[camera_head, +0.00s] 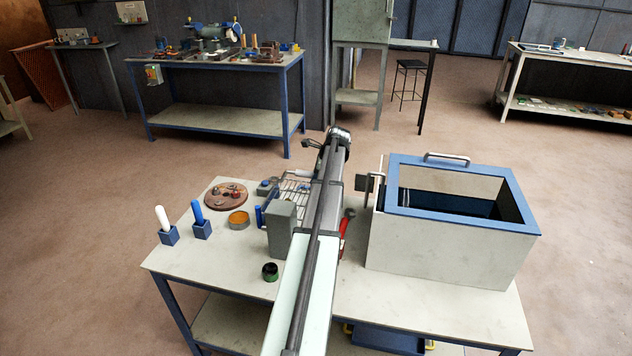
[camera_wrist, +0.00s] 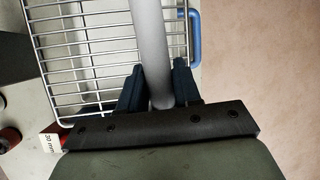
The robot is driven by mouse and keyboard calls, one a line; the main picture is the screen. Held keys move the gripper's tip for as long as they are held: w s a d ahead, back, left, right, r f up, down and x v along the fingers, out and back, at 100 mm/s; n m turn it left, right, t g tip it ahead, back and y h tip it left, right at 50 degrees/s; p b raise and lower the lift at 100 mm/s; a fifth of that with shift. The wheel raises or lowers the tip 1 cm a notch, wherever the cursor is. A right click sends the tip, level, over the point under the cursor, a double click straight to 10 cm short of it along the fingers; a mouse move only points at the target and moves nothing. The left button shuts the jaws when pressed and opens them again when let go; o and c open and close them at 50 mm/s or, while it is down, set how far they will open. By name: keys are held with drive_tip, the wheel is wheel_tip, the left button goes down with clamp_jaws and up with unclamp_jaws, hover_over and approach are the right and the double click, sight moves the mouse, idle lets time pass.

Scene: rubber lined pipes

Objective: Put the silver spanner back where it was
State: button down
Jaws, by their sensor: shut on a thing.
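In the wrist view, my gripper (camera_wrist: 158,82) is shut on a smooth grey bar, which looks like the handle of the silver spanner (camera_wrist: 149,45). The wire rack (camera_head: 291,188) shows there just left of the arm.
A grey box with a blue-rimmed open top (camera_head: 455,225) stands right of my arm. On the left are a round brown board (camera_head: 226,195), an orange dish (camera_head: 238,219) and white and blue handles in blue holders. A green-black pot (camera_head: 270,272) stands near the front. The left front tabletop is bare.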

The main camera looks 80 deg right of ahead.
drive_tip(key=shift+f, duration=1.1)
drive_tip(key=c, duration=0.8)
unclamp_jaws()
drive_tip(key=shift+f, duration=0.15)
drive_tip(key=v, duration=1.3)
drive_tip(key=shift+a+r, duration=0.15)
drive_tip(key=shift+r, duration=0.3)
drive_tip(key=shift+w, duration=0.1)
